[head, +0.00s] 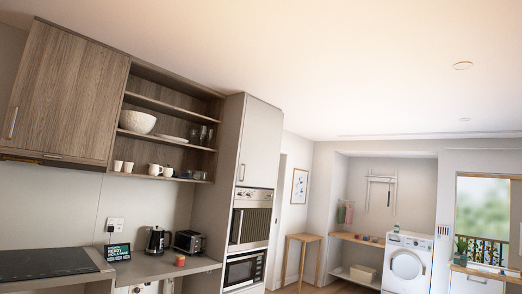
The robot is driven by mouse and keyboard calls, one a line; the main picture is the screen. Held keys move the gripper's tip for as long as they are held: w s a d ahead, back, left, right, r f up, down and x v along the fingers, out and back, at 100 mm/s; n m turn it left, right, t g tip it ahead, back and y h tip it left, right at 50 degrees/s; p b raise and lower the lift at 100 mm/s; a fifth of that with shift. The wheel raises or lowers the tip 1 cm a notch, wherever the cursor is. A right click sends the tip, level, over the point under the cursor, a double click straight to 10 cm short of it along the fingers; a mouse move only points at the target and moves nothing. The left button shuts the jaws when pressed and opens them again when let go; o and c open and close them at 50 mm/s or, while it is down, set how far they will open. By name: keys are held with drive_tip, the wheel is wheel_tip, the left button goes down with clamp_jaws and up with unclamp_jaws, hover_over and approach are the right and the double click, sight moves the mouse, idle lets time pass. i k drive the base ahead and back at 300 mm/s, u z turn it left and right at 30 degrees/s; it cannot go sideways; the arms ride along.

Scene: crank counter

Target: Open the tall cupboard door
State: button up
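A slim vertical handle (241,172) sits at the door's lower left. Below the door are a built-in oven (250,222) and a microwave (243,270). The cupboard's bottom is cut off by the picture edge. My gripper does not show in this view, and nothing of it is seen near the handle.
Left of the cupboard, a counter (160,266) holds a kettle (156,240), a toaster (188,242) and a hob (45,263). Open shelves (165,105) and a wooden wall cupboard (68,90) hang above. A wooden stool (303,238) and a washing machine (407,262) stand to the right.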

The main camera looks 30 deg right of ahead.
sight(257, 165)
drive_tip(key=z, duration=0.4)
drive_tip(key=i, duration=1.15)
drive_tip(key=z, duration=0.8)
drive_tip(key=i, duration=1.5)
drive_tip(key=z, duration=0.45)
drive_tip(key=i, duration=1.35)
drive_tip(key=u, duration=0.3)
drive_tip(key=i, duration=1.5)
drive_tip(key=u, duration=0.85)
drive_tip(key=i, duration=1.45)
drive_tip(key=u, duration=0.5)
